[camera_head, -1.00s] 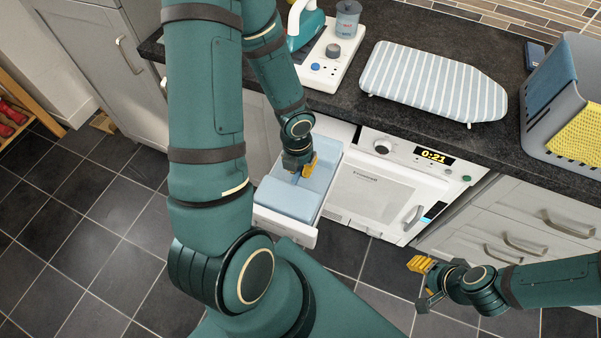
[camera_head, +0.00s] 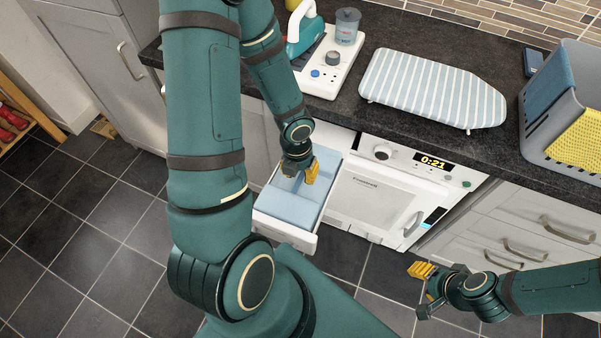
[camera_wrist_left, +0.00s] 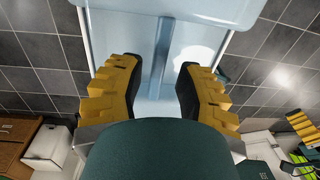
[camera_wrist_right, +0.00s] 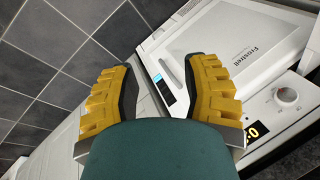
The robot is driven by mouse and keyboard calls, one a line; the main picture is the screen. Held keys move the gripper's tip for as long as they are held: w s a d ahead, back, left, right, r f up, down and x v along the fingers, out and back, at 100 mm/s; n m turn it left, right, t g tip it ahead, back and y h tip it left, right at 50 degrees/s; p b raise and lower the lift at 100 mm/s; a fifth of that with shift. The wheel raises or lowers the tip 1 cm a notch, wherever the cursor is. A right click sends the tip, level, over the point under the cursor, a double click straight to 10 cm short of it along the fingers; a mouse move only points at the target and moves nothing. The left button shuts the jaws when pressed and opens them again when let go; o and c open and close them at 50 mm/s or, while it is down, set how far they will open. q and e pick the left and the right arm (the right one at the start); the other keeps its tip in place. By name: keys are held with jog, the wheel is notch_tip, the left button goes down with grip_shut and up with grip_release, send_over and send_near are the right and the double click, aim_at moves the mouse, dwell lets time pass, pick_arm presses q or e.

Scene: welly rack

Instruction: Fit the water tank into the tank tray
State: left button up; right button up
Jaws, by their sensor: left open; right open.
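The light-blue water tank (camera_head: 291,208) lies in the tank tray (camera_head: 283,233), a white drawer pulled out at the left of the white machine. Whether the tank is fully seated in it cannot be told. My left gripper (camera_head: 299,172) is open above the tank's back part. In the left wrist view its fingers (camera_wrist_left: 158,92) stand either side of a raised blue bar on the tank (camera_wrist_left: 162,50), with gaps showing. My right gripper (camera_head: 424,280) is open and empty in front of the machine's lower right; its fingers also show in the right wrist view (camera_wrist_right: 161,92).
The white machine (camera_head: 372,200) has a closed door and a lit display.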

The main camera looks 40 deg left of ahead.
aim_at(301, 178)
pick_arm(q)
notch_tip(301, 178, up, 10)
jog(key=p, duration=0.5)
jog(key=shift+a, duration=0.3)
pick_arm(e)
notch_tip(301, 178, up, 6)
jog(key=w, duration=0.2)
jog(key=shift+d+t, duration=0.15)
jog(key=shift+t, duration=0.15)
pick_arm(q)
jog(key=shift+s, duration=0.1)
pick_arm(e)
jog(key=shift+f, duration=0.1)
pick_arm(q)
jog(key=d+f+n+t+h, duration=0.1)
jog(key=d+f+n, duration=0.4)
jog(key=d+n, duration=0.5)
jog(key=w+d+f+n+t+h, duration=0.1)
jog(key=d+f+n, duration=0.4)
jog(key=n, duration=1.9)
jog(key=d+h, duration=0.1)
jog(key=d, duration=0.4)
jog(key=shift+w+f, duration=0.2)
jog(key=shift+w, duration=0.05)
pick_arm(e)
jog(key=shift+s, duration=0.1)
